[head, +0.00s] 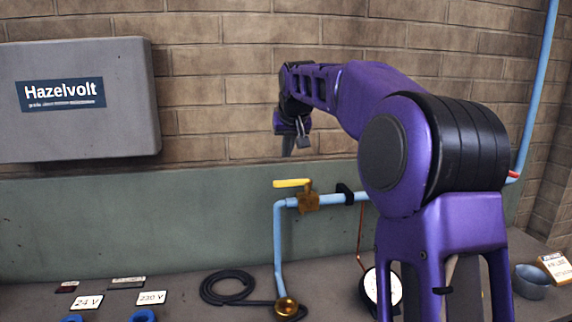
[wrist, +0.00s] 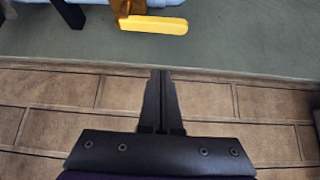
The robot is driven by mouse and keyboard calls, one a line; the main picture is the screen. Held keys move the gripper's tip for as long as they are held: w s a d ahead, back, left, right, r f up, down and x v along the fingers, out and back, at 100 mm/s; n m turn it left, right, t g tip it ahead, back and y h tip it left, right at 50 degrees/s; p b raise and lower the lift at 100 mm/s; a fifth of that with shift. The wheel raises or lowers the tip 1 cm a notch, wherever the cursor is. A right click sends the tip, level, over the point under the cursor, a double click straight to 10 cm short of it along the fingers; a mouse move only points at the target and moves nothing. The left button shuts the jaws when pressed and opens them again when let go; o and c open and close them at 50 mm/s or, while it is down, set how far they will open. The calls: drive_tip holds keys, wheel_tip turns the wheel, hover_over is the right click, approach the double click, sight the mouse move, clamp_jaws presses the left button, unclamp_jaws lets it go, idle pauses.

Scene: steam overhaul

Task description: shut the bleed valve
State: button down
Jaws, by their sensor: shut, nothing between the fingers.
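The bleed valve has a brass body (head: 308,202) on a light blue pipe (head: 335,199) and a yellow lever handle (head: 291,183). The lever points left in the head view and lies roughly along the horizontal pipe run. The lever (wrist: 153,24) and part of the brass body (wrist: 131,6) also show at the top of the wrist view. My gripper (head: 287,152) is above the lever in the head view, apart from it. In the wrist view my gripper (wrist: 161,72) has its fingers together, empty, pointing towards the lever with a gap between.
A grey Hazelvolt box (head: 80,130) is on the brick wall at left. A black hose coil (head: 228,288) and a brass cup-shaped fitting (head: 287,306) are below the valve.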

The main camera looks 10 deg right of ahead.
drive_tip(key=x, duration=1)
drive_tip(key=shift+s+a+r, duration=0.1)
drive_tip(key=shift+s, duration=1)
drive_tip(key=shift+s+r, duration=0.15)
drive_tip(key=shift+s, duration=0.95)
